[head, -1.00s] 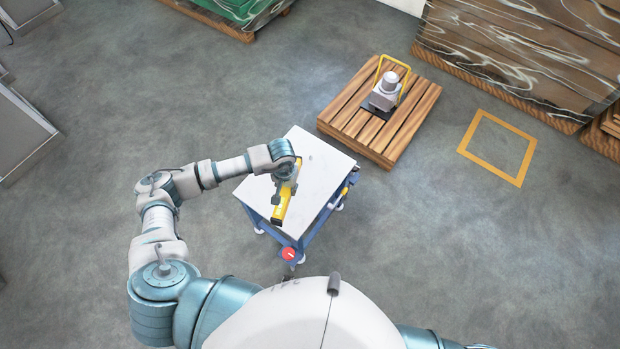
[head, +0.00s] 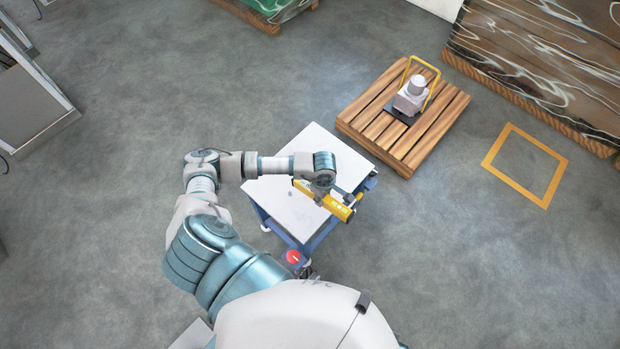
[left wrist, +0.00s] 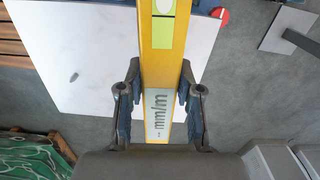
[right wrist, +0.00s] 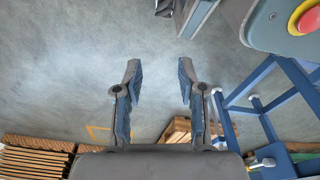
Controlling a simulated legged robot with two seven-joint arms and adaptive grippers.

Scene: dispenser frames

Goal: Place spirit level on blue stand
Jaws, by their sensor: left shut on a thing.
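The yellow spirit level (head: 341,210) is in my left gripper (head: 321,188), over the right side of the white-topped blue stand (head: 275,207). It lies slanted, its lower right end near the stand's right edge. In the left wrist view the level (left wrist: 160,40) runs between both fingers of the left gripper (left wrist: 155,98), with the white stand top (left wrist: 90,55) behind it. I cannot tell how high it is above the top. My right gripper (right wrist: 160,75) is open and empty in the right wrist view, beside the stand's blue legs (right wrist: 255,85).
A small dark piece (left wrist: 74,77) lies on the white top. A red button (head: 293,257) is at the stand's near corner. A wooden pallet (head: 385,135) with a grey device (head: 410,97) stands behind right. A yellow floor square (head: 525,165) is further right.

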